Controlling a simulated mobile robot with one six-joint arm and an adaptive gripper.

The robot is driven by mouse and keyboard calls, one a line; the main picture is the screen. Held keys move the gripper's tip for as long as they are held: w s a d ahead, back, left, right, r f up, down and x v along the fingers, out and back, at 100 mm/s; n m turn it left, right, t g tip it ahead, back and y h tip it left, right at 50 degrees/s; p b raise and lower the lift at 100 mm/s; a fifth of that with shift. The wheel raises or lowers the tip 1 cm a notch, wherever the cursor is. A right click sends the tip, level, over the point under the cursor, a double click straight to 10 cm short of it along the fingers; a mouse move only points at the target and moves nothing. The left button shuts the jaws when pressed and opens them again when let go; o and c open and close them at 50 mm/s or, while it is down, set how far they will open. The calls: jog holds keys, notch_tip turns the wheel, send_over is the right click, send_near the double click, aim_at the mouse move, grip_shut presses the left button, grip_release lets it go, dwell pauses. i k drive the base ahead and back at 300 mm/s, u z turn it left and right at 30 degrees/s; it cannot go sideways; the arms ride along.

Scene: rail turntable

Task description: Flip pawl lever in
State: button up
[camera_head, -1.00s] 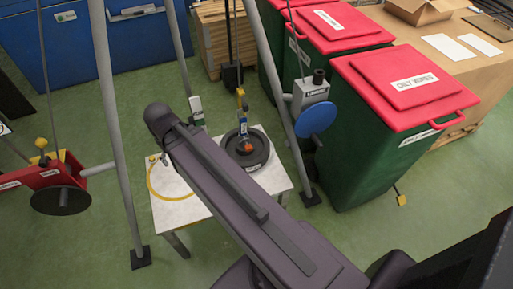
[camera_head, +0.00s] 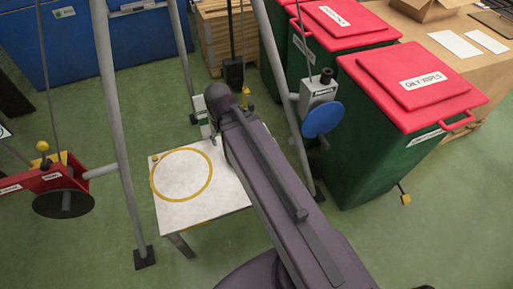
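A red winch (camera_head: 62,177) sits on the left frame leg, with a black disc (camera_head: 64,203) below it and a short lever with a yellow knob (camera_head: 42,147) standing up at its back. A grey winch (camera_head: 318,93) is on the right leg, with a blue disc (camera_head: 322,119) and a black knob (camera_head: 326,75) on top. No part is labelled legibly as the pawl lever, so I cannot tell which it is. My arm crosses the middle of the view, and my gripper is not visible.
A white table (camera_head: 178,214) with a yellow ring (camera_head: 156,192) stands between the grey frame legs (camera_head: 118,130). My arm hides its right part. Green bins with red lids (camera_head: 410,80) stand at right. A blue container (camera_head: 75,45) is behind. Green floor is clear at lower left.

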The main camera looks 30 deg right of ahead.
aim_at(43, 146)
jog(key=u, duration=1.3)
